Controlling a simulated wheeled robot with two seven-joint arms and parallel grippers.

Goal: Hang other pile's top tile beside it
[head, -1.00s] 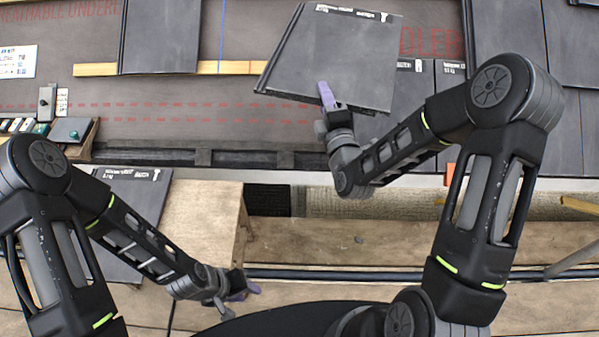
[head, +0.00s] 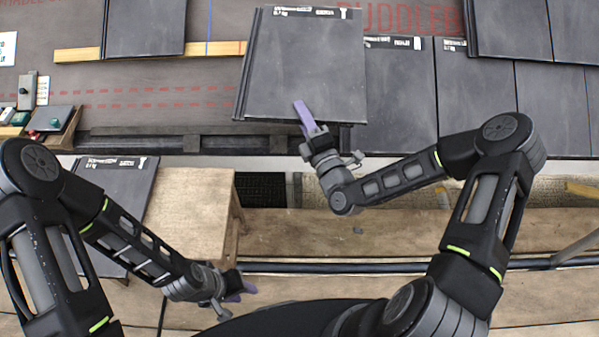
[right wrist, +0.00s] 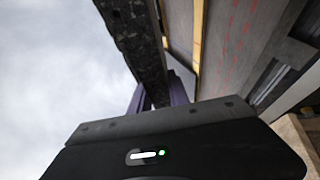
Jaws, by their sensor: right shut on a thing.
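My right gripper (head: 306,118) is shut on the lower edge of a dark grey tile (head: 305,65). The tile is nearly square to the roof in the head view, with a white label along its top edge. It overlaps the left side of a tile lying on the roof (head: 400,90). I cannot tell whether it touches the roof. In the right wrist view the held tile (right wrist: 135,40) shows edge-on between purple fingers (right wrist: 155,98). My left gripper (head: 236,288) is low over the planks, away from the tiles; its jaw opening is unclear. A labelled tile (head: 118,190) lies at the left, partly behind my left arm.
More tiles (head: 505,30) cover the roof at the right, and one tile (head: 145,28) lies at upper left on a wooden batten (head: 75,55). A small box of coloured items (head: 50,130) stands at left. Bare underlay (head: 170,100) lies left of the held tile.

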